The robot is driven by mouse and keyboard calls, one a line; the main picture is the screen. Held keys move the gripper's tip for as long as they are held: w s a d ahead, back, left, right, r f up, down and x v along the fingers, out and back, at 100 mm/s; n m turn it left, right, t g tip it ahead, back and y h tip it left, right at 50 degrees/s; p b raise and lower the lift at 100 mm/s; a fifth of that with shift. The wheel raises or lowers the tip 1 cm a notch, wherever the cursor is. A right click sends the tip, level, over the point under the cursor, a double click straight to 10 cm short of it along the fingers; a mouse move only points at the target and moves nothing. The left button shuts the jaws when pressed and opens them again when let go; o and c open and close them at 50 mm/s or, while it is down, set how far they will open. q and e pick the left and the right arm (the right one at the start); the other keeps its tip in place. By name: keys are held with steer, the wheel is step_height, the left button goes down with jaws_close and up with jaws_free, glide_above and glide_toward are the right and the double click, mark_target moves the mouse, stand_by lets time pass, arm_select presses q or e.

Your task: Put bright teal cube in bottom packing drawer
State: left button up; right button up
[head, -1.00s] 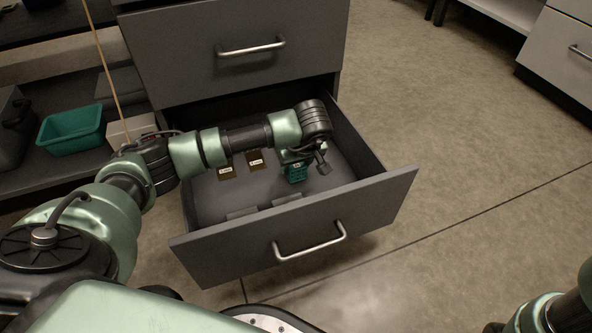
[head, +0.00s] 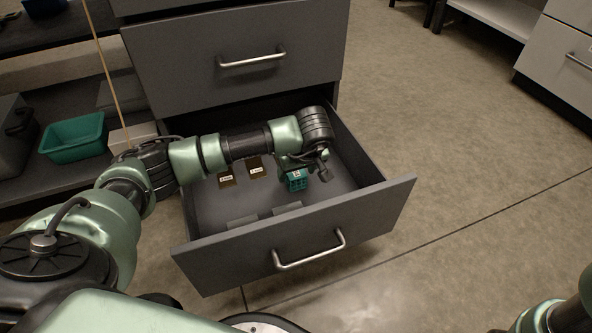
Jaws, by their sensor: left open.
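The bright teal cube (head: 296,181) is a small lattice block with a white label on top. It is inside the open bottom packing drawer (head: 300,237), toward its right side. My left gripper (head: 305,174) is over the drawer, right at the cube, with its jaws open and one finger showing to the right of the cube. The arm hides part of the jaws, and I cannot tell whether a finger touches the cube. My right arm shows only at the lower right corner; its gripper is out of view.
Two dark pieces with white labels (head: 256,169) lie in the drawer, with low grey tabs (head: 287,208) near its front. The closed upper drawer (head: 235,62) is above. A teal bin (head: 73,140) stands on a shelf at left. Floor at right is clear.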

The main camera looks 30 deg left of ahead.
arm_select(q)
steer(key=p+v, duration=0.5)
steer(key=v, duration=0.5)
steer(key=shift+r+p, duration=0.2)
steer(key=shift+p, duration=0.2)
steer(key=shift+s, duration=0.1)
